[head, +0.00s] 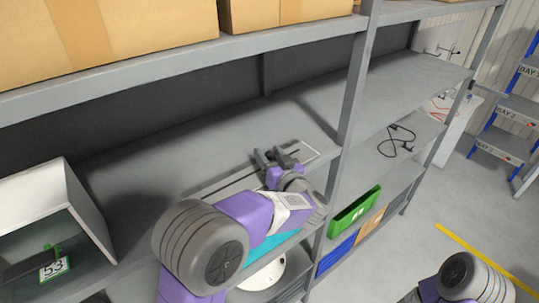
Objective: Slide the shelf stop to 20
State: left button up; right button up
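A flat grey strip with a pale edge (232,180) lies along the front of the middle shelf (140,185). It looks like the track of the shelf stop, but no numbers on it are readable. My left gripper (277,157) is over the right part of this strip, its dark fingers low at the shelf surface. I cannot make out the stop apart from the fingers, nor whether they are closed on it. My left forearm hides part of the shelf front. My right arm shows only at the bottom right; its gripper is out of view.
A white open bin (85,200) with a green-framed tag reading 53 (54,268) stands at the left. Cardboard boxes (130,25) fill the shelf above. A grey upright (352,100) stands right of my gripper. A black cable (395,142) and a green crate (354,212) are beyond it.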

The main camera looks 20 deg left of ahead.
pick_arm(q)
jog(key=b+v, duration=0.1)
jog(key=v, duration=0.6)
jog(key=shift+s+d, duration=0.2)
jog(key=shift+s, duration=0.05)
dwell(0.4)
